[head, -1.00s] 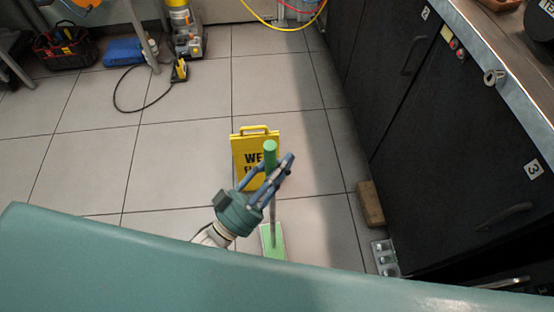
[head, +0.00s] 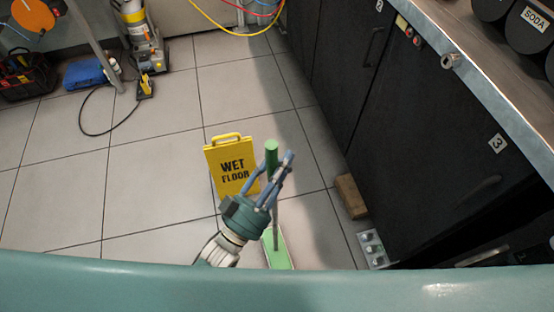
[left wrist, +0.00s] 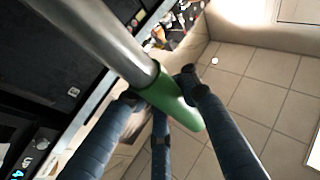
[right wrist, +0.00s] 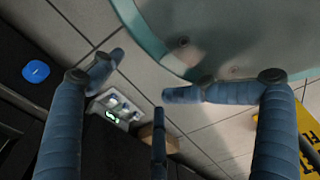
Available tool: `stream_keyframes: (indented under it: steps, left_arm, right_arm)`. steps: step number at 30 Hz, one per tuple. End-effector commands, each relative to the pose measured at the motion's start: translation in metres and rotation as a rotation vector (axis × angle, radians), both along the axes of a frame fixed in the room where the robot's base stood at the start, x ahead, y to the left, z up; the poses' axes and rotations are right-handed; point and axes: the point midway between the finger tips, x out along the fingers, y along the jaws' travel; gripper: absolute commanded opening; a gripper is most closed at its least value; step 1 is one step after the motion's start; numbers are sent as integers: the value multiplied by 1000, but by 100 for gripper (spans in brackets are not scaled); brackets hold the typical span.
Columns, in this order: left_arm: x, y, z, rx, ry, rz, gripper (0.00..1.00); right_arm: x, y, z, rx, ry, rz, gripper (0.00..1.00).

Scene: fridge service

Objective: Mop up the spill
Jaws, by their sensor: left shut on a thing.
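The mop has a green grip (head: 272,150), a thin grey pole and a flat green head (head: 278,252) low in the head view, by the floor. My left gripper (head: 276,172) is shut around the mop just below the top of the grip. The left wrist view also shows its fingers around the green grip (left wrist: 172,100), with the grey pole running to the upper left. My right gripper (right wrist: 142,88) has its fingers spread with nothing between them. I cannot make out a spill; my teal body edge hides the near floor.
A yellow wet floor sign (head: 232,168) stands just behind the mop. A brown block (head: 351,197) and a small grey tray (head: 373,248) lie by the black cabinets (head: 425,150) at right. A vacuum (head: 141,45) and its cord (head: 88,120) are farther back. Mid-left floor is clear.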

Motion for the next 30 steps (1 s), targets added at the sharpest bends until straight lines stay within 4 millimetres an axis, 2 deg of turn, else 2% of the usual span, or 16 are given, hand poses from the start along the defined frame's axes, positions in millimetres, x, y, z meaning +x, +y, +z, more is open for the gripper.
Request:
stream_keyframes:
  steps: [9, 21, 30]
  left_arm:
    - [7, -23, 0, -5, -6, 0, 0]
    - [12, -41, -2, -6, -4, -1, 0]
    - [17, -61, -5, -9, 3, -3, 0]
  right_arm:
    - [4, 0, 6, -1, 2, -1, 76]
    - [20, 3, 15, 1, -12, -5, 76]
    - [36, 8, 32, 7, -26, -7, 76]
